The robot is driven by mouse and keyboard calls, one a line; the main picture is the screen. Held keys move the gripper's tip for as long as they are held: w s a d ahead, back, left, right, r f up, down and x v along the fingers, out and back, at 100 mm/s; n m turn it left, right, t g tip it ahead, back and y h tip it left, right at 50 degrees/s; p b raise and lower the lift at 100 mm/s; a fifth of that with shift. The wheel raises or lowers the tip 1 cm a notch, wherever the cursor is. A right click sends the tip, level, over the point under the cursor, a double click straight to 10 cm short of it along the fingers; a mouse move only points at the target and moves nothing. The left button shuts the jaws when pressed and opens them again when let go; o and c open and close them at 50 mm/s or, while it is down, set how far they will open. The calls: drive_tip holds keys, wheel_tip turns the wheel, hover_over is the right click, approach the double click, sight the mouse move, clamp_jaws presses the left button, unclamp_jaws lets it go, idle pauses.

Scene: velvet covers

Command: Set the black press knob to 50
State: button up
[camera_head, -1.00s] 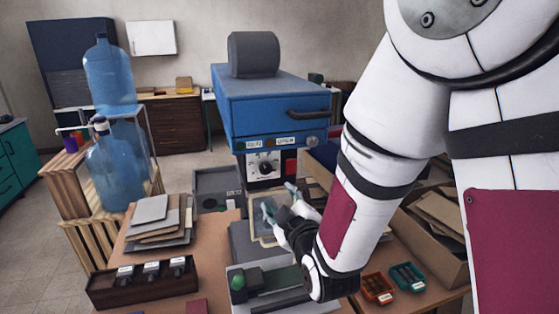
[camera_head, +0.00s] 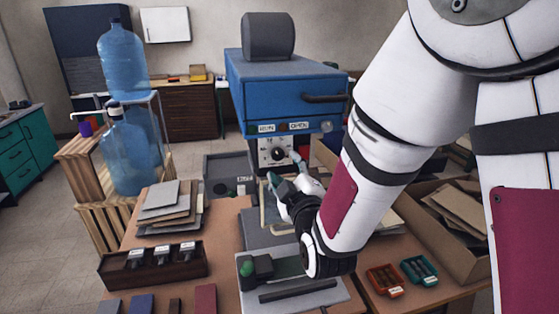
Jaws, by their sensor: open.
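The black press knob (camera_head: 277,152) sits on a pale dial plate on the front of the blue press (camera_head: 285,90), below the RUN and OPEN labels. Its exact setting is too small to read. My gripper (camera_head: 284,170) is open and empty, just below and in front of the dial, apart from the knob as far as I can tell. One fingertip is near the lower right of the dial plate. My wrist and arm cover the area to the right of the panel.
The bench holds stacked boards (camera_head: 170,208), a dark wooden rack (camera_head: 152,264) and a flat fixture with a green knob (camera_head: 248,267). Red (camera_head: 384,281) and teal (camera_head: 419,270) trays and an open cardboard box (camera_head: 440,225) lie right. Water bottles (camera_head: 122,55) stand left.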

sight(278, 156)
drive_tip(key=b+x, duration=0.1)
drive_tip(key=b, duration=0.3)
drive_tip(key=shift+w+a, duration=0.1)
drive_tip(key=shift+w, duration=0.25)
drive_tip(key=b, duration=0.3)
drive_tip(key=shift+f, duration=0.2)
drive_tip(key=shift+w+a+b, duration=0.1)
drive_tip(key=shift+w+b, duration=0.15)
drive_tip(key=shift+b, duration=0.3)
drive_tip(key=b+x, duration=0.2)
drive_tip(key=b, duration=0.1)
drive_tip(key=shift+w+a, duration=0.1)
drive_tip(key=shift+w, duration=0.05)
drive_tip(key=shift+x, duration=1.3)
clamp_jaws()
